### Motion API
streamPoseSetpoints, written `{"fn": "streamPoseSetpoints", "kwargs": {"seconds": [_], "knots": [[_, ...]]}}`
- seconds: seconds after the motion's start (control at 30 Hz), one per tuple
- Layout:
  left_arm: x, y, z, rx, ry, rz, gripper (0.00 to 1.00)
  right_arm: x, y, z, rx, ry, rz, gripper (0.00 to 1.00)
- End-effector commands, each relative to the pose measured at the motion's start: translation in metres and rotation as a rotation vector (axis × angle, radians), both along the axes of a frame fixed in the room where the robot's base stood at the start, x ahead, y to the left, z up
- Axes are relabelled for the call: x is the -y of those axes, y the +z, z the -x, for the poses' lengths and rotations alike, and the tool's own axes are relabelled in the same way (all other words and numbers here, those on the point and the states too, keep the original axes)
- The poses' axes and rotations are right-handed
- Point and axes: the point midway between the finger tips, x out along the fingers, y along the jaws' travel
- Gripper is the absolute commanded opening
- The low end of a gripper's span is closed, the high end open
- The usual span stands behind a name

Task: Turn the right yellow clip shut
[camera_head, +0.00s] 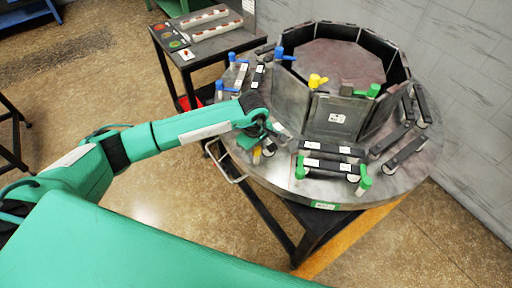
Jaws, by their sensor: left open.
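My left gripper (276,136) is open above the near-left rim of the round metal plate (399,185). Yellow parts of a clip (257,156) show just below and beside it, largely covered by the gripper. I cannot tell whether they belong to the right yellow clip, whether it is turned shut, or whether the gripper touches it. Another yellow clip (317,80) stands on top of the dark panel ring at the plate's middle, to the right of and beyond my gripper. My right gripper is not in view.
Green clips (363,182) and blue clips (221,89) stand around the plate beside black bars (331,147). The panel ring (334,115) rises close to the gripper's right. A side table (226,45) stands behind left, and a grey wall (463,80) at right.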

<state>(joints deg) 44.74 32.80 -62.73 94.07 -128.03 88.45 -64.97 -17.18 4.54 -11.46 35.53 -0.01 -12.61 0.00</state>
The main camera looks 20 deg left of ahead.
Motion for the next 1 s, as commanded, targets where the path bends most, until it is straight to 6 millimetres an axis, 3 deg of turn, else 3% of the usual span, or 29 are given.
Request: {"fn": "streamPoseSetpoints", "kwargs": {"seconds": [0.3, 0.57, 0.83, 1.0], "knots": [[0.000, -0.003, 0.000, 0.000, 0.000, 0.001, 0.49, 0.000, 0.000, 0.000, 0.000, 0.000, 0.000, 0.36], [0.000, -0.003, 0.000, 0.000, 0.000, 0.000, 0.00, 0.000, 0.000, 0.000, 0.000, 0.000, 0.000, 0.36], [0.000, -0.004, 0.000, 0.001, -0.015, 0.000, 0.00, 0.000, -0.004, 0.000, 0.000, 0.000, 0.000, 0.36], [0.000, -0.007, 0.000, 0.001, -0.073, 0.000, 0.00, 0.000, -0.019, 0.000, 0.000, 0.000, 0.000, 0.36]]}}
